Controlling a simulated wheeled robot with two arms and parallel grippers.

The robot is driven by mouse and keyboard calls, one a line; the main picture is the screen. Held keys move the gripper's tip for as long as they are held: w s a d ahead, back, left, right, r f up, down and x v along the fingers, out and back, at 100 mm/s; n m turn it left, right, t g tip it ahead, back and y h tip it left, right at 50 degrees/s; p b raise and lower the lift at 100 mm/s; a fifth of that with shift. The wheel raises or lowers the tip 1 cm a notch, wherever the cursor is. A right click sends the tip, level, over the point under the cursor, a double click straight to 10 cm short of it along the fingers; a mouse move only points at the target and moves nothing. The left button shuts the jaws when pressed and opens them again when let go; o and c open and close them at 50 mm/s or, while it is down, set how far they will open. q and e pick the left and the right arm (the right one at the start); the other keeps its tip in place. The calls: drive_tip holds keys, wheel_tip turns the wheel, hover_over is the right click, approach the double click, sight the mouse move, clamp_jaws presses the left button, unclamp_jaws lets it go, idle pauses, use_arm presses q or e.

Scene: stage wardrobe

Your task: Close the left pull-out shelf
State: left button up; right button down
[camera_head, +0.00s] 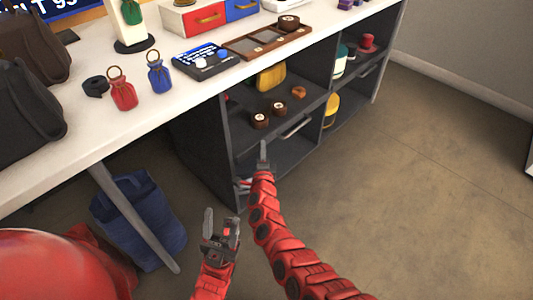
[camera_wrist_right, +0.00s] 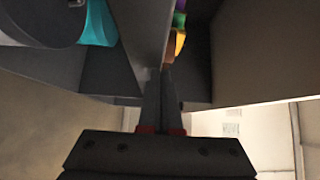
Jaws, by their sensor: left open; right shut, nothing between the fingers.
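The left pull-out shelf (camera_head: 243,132) is a dark board in the left bay of the dark cabinet, with a pale bar handle (camera_head: 296,127) on its front. Brown round items (camera_head: 260,120) and a small orange-brown item (camera_head: 299,92) rest on it. How far it stands out is hard to tell. My right gripper (camera_head: 263,155) is shut and empty, just at the shelf's front, left of the handle; contact is unclear. In the right wrist view its fingers (camera_wrist_right: 160,100) point at a dark panel edge. My left gripper (camera_head: 222,226) is open and empty, lower and to the left, away from the cabinet.
A white counter (camera_head: 130,128) above holds pouches, a black card and a brown tray (camera_head: 265,42). The right bay has its own shelf with a red item (camera_head: 367,43). A blue bag (camera_head: 140,220) and a table leg stand at left. Floor at right is clear.

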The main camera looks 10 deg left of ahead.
drive_tip(key=shift+w+a+r, duration=0.2)
drive_tip(key=shift+w+a, duration=0.1)
drive_tip(key=shift+a, duration=0.25)
drive_tip(key=shift+a+r, duration=0.1)
drive_tip(key=shift+r, duration=0.05)
